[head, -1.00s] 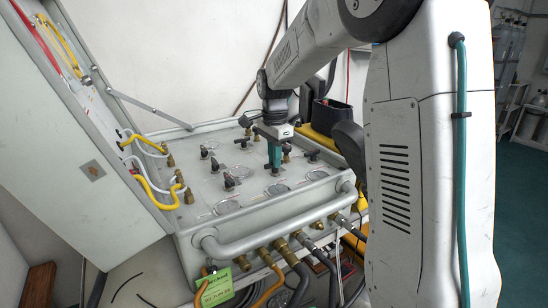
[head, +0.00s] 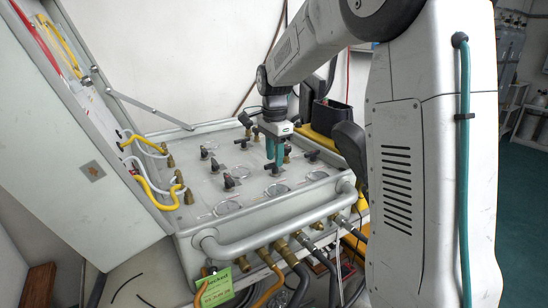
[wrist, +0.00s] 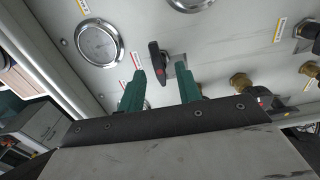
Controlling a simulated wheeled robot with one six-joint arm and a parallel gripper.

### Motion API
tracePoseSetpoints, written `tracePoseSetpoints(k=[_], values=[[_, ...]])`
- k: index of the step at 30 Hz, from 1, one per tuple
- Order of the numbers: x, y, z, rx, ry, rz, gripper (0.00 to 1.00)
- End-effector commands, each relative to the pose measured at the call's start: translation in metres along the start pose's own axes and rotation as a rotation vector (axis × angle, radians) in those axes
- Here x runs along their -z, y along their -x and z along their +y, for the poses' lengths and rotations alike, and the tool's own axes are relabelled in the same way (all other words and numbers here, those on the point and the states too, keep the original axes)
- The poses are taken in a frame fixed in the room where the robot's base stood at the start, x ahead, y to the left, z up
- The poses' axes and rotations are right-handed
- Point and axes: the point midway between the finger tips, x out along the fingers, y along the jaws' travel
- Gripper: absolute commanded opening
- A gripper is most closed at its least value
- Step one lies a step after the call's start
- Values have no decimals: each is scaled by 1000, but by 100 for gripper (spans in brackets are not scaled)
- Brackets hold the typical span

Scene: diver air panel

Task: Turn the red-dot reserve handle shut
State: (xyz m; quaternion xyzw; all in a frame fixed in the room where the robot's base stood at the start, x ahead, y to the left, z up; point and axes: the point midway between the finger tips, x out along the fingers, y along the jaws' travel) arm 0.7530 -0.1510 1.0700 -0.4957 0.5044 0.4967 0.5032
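The red-dot handle (wrist: 156,58) is a black lever on the grey panel in the wrist view, with a small red mark near its lower end. It points nearly up and down in that picture. My gripper (wrist: 161,72) is open, with one teal finger on each side of the handle's lower part and visible gaps to both. I cannot tell how far the fingertips are above the panel. In the head view my gripper (head: 275,158) points down over the right part of the panel (head: 253,193). The handle's place under it is unclear there.
A round gauge (wrist: 99,42) lies left of the handle, and brass fittings (wrist: 243,84) stand to the right. Several other black handles (head: 229,181) stand on the panel. A tubular rail (head: 285,226) runs along its front. The open lid (head: 75,130) stands at the left.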

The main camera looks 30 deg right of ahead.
Motion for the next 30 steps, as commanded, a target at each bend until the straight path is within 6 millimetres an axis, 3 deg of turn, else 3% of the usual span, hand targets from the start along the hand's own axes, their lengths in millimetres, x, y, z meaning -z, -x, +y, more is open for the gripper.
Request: tracePoseSetpoints(k=[6,12,25,30], values=[[0,39,0,4,0,1,34],[0,64,0,2,-1,1,34],[-1,69,2,2,7,0,34],[-18,82,32,15,144,4,34]])
